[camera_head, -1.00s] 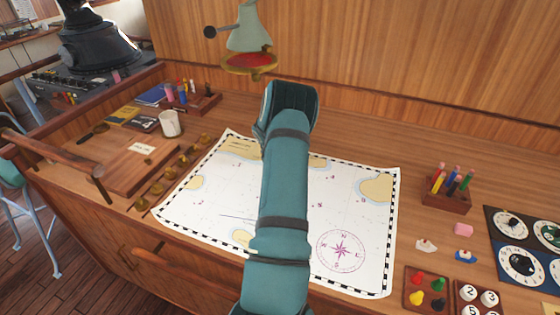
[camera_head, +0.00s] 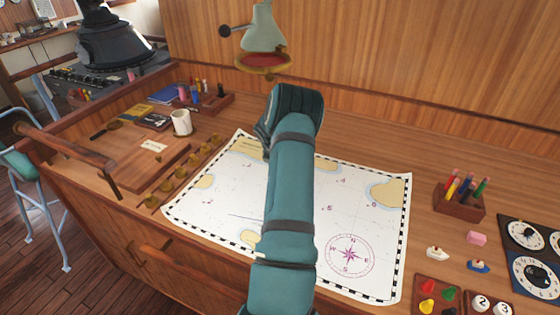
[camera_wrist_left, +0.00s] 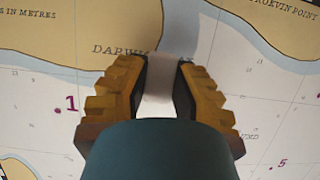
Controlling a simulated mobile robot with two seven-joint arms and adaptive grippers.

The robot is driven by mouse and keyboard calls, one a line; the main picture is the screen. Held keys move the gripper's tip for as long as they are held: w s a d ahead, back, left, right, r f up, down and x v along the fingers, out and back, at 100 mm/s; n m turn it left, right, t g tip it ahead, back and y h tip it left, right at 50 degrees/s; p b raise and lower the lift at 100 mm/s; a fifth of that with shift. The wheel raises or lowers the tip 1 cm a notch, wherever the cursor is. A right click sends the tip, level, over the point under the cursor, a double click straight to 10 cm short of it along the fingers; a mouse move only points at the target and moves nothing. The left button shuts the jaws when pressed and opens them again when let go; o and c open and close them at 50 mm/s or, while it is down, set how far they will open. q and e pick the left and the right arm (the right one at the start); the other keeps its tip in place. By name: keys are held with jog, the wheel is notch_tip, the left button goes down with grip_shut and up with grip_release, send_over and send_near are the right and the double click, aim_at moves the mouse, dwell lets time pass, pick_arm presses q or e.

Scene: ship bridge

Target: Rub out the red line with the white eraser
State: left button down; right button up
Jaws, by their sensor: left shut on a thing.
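The white eraser (camera_wrist_left: 160,82) is between the yellow fingers of my left gripper (camera_wrist_left: 158,66) in the left wrist view, and the gripper is shut on it. The eraser is over the chart (camera_wrist_left: 60,130), near the printed word "DARW..." on a tan land area; I cannot tell whether it touches the paper. In the head view the chart (camera_head: 375,235) lies on the wooden desk, and my left arm covers its middle and hides the gripper. I see no red line; a thin dark line (camera_head: 245,217) shows left of the arm. My right gripper is not in view.
A pen holder (camera_head: 460,203), a pink block (camera_head: 476,238), small boat pieces (camera_head: 437,253) and a peg tray (camera_head: 437,292) stand right of the chart. A white mug (camera_head: 181,122) and a row of brass pieces (camera_head: 180,174) are at left.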

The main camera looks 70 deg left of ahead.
pick_arm(q)
jog(key=shift+s, duration=0.1)
jog(key=shift+s+a+b, duration=0.2)
jog(key=shift+s+a, duration=0.05)
jog(key=shift+s, duration=0.3)
jog(key=shift+s+a+b, duration=0.15)
jog(key=shift+s+a, duration=0.1)
jog(key=shift+s, duration=0.25)
